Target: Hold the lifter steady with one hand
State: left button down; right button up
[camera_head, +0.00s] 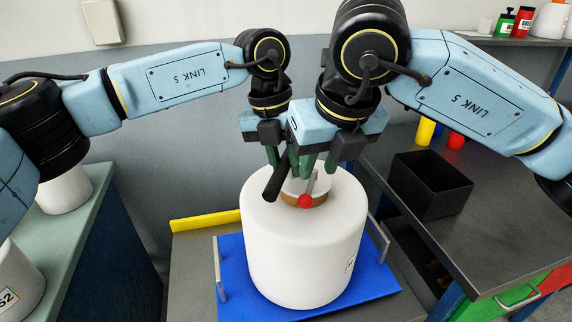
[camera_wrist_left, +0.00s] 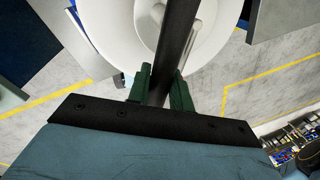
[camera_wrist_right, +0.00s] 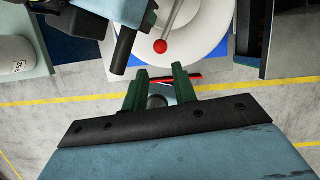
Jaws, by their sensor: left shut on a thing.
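The lifter stands at the top of a large white yarn bobbin (camera_head: 300,260). It has a black bar handle (camera_head: 273,184) and a thin grey lever with a red ball knob (camera_head: 306,201). My left gripper (camera_head: 276,158) is shut on the black bar, which also runs between its fingers in the left wrist view (camera_wrist_left: 165,60). My right gripper (camera_head: 318,163) is open and empty above the bobbin, close to the lever. In the right wrist view the red knob (camera_wrist_right: 160,46) lies just beyond its fingers (camera_wrist_right: 157,88). The lifter's lower part is hidden in the bobbin's core.
The bobbin stands on a blue tray (camera_head: 232,255) with grey side handles. A dark bench (camera_head: 450,240) at the right bears an open black box (camera_head: 430,205) and coloured items. A green-topped table (camera_head: 75,230) with white bobbins stands left. A yellow bar (camera_head: 205,219) lies behind the tray.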

jog(key=s+a+f+n+g+y, duration=0.1)
jog(key=s+a+f, duration=0.1)
jog(key=s+a+f+n+g+y, duration=0.1)
jog(key=s+a+f, duration=0.1)
jog(key=shift+s+a, duration=0.1)
jog(key=shift+a, duration=0.1)
grip_shut()
jog(key=s+a+f+n+g+y, duration=0.25)
jog(key=s+a+g+y, duration=0.2)
jog(key=s+a, duration=0.25)
jog(key=s+a+r+y, duration=0.5)
jog(key=a+r+y, duration=0.15)
jog(key=y, duration=0.55)
jog(key=w+d+f+m+t+h, duration=0.2)
jog(key=w+d+m+t+h, duration=0.15)
jog(key=m+t, duration=0.65)
jog(key=w+d+f+m+t+h, duration=0.1)
jog(key=w+d+m+t+h, duration=0.3)
jog(key=m+t, duration=0.7)
jog(key=d+f+m+h, duration=0.4)
jog(key=d+f+h, duration=0.2)
jog(key=f+h, duration=0.1)
jog(key=shift+w+f, duration=0.25)
jog(key=shift+f, duration=0.15)
jog(key=shift+a+m, duration=0.1)
jog(key=shift+m, duration=0.15)
